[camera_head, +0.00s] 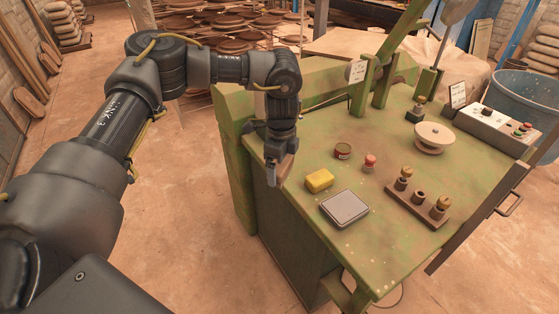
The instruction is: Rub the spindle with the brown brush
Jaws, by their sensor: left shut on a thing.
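My left gripper (279,176) points down beside the left edge of the green bench (330,130). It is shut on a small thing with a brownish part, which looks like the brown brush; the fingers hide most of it. On the bench, a brown block (427,213) holds two knobbed pieces, with a dark socket (419,197) between them. Another knobbed piece (417,110) stands on a small dark base farther back. I cannot tell for certain which piece is the spindle. A pale round disc (434,137) sits to the right. My right gripper is not in view.
A yellow sponge (319,181), a grey square pad (344,208), a round tin (343,151) and a red button (369,162) are on the bench. Green lever posts (372,87) rise behind. A control box (492,126) stands at the right, a blue tub (527,95) beyond.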

